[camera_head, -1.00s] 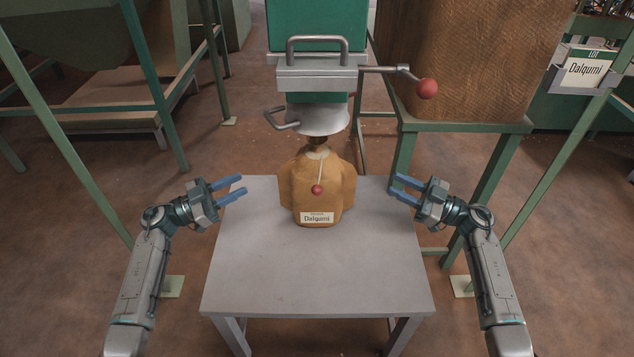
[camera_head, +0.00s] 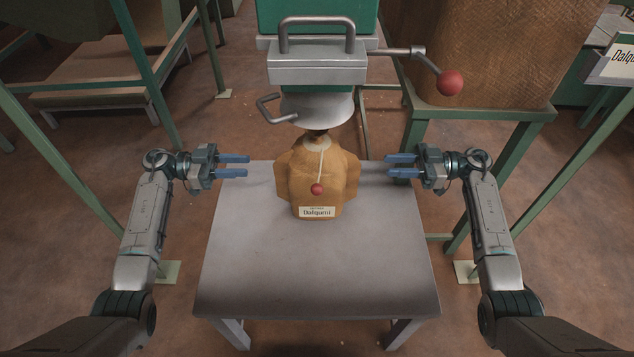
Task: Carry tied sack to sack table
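A tan sack (camera_head: 318,185) labelled "Dalgumi" stands upright on a grey metal table (camera_head: 318,265), under the hopper spout (camera_head: 316,108). A pale cord with a red bead (camera_head: 317,189) hangs from its neck down its front. The top of the sack is partly hidden by the spout. My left gripper (camera_head: 247,166) is open and empty to the left of the sack, over the table's left edge. My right gripper (camera_head: 387,166) is open and empty to the right of the sack. Both point inward at the sack, with a gap on each side.
The hopper has a metal handle (camera_head: 317,22), a side lever with a red knob (camera_head: 449,83) and a smaller handle on the left. A large brown block-like load (camera_head: 490,50) stands on a green frame at the back right. Green posts flank the table. The table's front is clear.

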